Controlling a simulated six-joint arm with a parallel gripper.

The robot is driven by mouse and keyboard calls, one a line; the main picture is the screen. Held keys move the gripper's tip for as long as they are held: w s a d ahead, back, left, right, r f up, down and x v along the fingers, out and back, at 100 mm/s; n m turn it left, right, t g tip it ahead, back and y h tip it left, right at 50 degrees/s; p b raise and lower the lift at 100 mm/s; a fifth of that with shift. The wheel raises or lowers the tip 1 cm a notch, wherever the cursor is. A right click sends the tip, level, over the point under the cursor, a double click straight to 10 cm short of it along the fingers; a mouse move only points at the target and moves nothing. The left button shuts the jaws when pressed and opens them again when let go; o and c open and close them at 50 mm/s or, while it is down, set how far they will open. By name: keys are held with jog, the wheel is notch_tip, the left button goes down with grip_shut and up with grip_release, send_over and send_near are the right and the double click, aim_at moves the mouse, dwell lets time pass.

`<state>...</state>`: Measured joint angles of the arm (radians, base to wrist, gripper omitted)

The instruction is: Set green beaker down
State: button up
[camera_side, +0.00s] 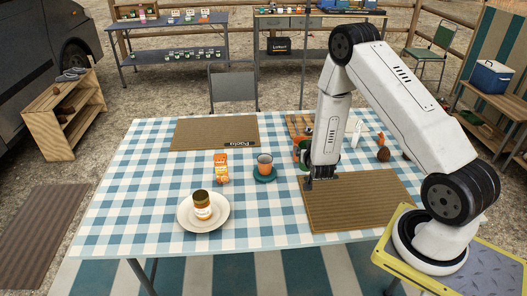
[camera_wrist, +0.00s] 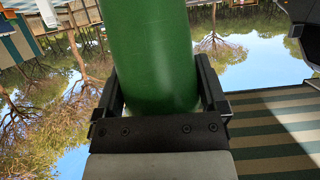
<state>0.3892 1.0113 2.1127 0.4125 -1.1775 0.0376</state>
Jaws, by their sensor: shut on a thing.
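The green beaker (camera_wrist: 150,55) fills the middle of the wrist view, between the two dark fingers of my gripper (camera_wrist: 160,100). My gripper is shut on it. In the side view my gripper (camera_side: 311,174) is over the right half of the checked table, at the back left corner of a brown ribbed mat (camera_side: 365,200). A small green patch shows beside my arm there, mostly hidden, and I cannot tell how high the beaker is above the table.
A terracotta cup (camera_side: 265,161) on a green saucer (camera_side: 265,177) stands left of my gripper. An orange packet (camera_side: 221,168) and a white plate (camera_side: 187,217) with a jar (camera_side: 202,204) are farther left. A brown egg-shaped thing (camera_side: 383,154) lies right. The ribbed mat looks bare.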

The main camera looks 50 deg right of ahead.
jog(key=w+a+n+t+y, duration=0.1)
jog(key=a, duration=0.2)
jog(key=a+f+n+t+y, duration=0.1)
jog(key=a, duration=0.3)
jog(key=w+a+n+t+y, duration=0.1)
jog(key=a+n+y, duration=0.1)
jog(key=a, duration=0.1)
jog(key=shift+w+a+f, duration=0.3)
jog(key=shift+w+f, duration=0.05)
jog(key=shift+f, duration=2.3)
jog(key=shift+f, duration=1.75)
jog(key=shift+f, duration=0.1)
jog(key=o, duration=0.9)
